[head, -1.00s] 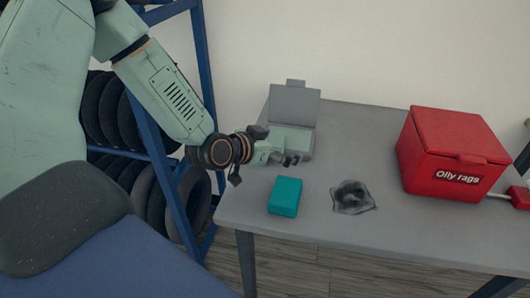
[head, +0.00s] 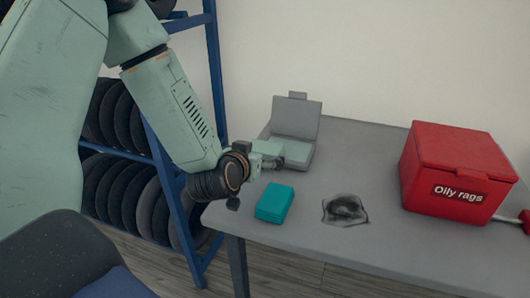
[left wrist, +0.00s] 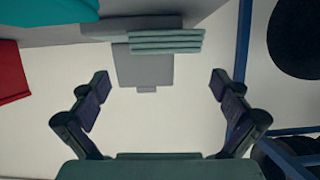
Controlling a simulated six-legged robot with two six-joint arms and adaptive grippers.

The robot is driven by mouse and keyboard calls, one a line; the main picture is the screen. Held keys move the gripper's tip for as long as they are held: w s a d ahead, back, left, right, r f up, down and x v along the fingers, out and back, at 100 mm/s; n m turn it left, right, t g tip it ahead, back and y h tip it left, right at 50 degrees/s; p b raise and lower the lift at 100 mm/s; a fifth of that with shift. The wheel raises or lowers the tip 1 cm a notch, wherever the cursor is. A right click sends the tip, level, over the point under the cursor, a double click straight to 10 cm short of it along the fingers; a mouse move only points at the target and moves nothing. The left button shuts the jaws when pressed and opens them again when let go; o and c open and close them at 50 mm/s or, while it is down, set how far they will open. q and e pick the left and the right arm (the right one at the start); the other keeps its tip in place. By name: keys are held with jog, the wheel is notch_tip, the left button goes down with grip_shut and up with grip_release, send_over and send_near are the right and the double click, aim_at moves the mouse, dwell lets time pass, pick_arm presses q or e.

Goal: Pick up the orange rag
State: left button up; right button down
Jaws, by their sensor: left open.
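No orange rag shows in either view. My left gripper (head: 278,162) is over the table's left end, beside an open grey case (head: 297,118) and behind the teal block. In the left wrist view its two fingers (left wrist: 158,84) are wide apart with nothing between them. Beyond them are the case's grey lid (left wrist: 143,68) and a stack of pale green folded layers (left wrist: 166,42). My right gripper is out of view.
A red lidded box labelled "Oily rags" (head: 452,176) stands on the grey table (head: 400,241) at the right, with a red-ended item beside it. A blue rack (head: 162,170) of tyres stands left of the table. The table's front middle is clear.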

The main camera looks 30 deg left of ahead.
aim_at(263, 148)
pick_arm(q)
jog(key=w+a, duration=0.1)
jog(key=w+a+f, duration=0.1)
jog(key=shift+w+f+b, duration=0.3)
jog(key=shift+b, duration=0.1)
jog(key=b+x, duration=0.1)
jog(key=x, duration=0.3)
jog(key=shift+w+d+b, duration=0.1)
jog(key=shift+w+b, duration=0.25)
jog(key=shift+w, duration=0.1)
jog(key=shift+w+f, duration=0.1)
jog(key=shift+f, duration=0.05)
jog(key=shift+d+r, duration=0.15)
jog(key=shift+r, duration=0.1)
jog(key=shift+c, duration=0.5)
jog(key=shift+a+f, duration=0.1)
jog(key=shift+a, duration=0.1)
jog(key=c, duration=0.5)
jog(key=shift+d, duration=0.1)
jog(key=shift+c, duration=0.9)
notch_tip(263, 148, up, 9)
jog(key=p, duration=0.3)
jog(key=shift+r+p, duration=0.4)
jog(key=shift+r, duration=0.1)
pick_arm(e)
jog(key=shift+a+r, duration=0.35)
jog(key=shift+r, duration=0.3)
